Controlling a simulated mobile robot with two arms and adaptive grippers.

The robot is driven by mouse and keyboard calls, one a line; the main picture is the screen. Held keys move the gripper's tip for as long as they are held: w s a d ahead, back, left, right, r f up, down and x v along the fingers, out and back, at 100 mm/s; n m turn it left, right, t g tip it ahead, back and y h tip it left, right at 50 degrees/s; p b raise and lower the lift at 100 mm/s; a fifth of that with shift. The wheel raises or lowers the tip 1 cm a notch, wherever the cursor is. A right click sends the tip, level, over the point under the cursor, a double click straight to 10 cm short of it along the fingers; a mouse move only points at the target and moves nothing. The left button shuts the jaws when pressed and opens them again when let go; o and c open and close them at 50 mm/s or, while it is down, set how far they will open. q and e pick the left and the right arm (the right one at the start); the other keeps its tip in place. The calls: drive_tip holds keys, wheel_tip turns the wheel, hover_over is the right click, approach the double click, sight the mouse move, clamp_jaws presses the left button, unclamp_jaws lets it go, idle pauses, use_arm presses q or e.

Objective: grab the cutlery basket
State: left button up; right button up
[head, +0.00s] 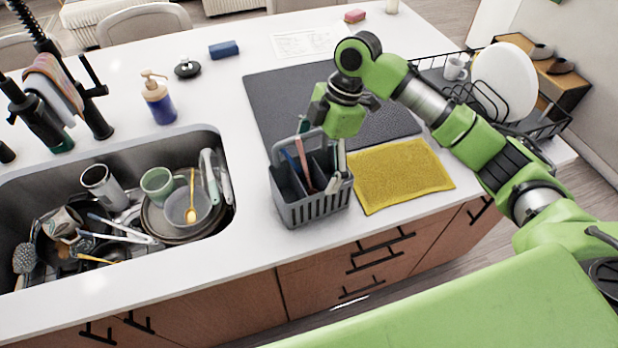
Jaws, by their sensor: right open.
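The grey cutlery basket (311,207) stands upright on the white counter, right of the sink and near the front edge. It has slotted sides and a handle, and holds several utensils. My right gripper (335,118) is above and just behind the basket, pointing down with its fingers open. The fingers overlap the basket's back part and handle in the picture, so I cannot tell whether they touch it. My left gripper is not in view.
A dark drying mat (275,100) and a yellow cloth (402,176) lie beside the basket. The sink (225,150) at left holds dishes. A black dish rack (548,130) with a plate stands at right. A soap bottle (158,100) stands behind the sink.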

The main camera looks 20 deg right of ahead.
drive_tip(key=shift+x, duration=1.1)
drive_tip(key=c, duration=1.6)
drive_tip(key=shift+o, duration=0.2)
drive_tip(key=shift+r, duration=0.1)
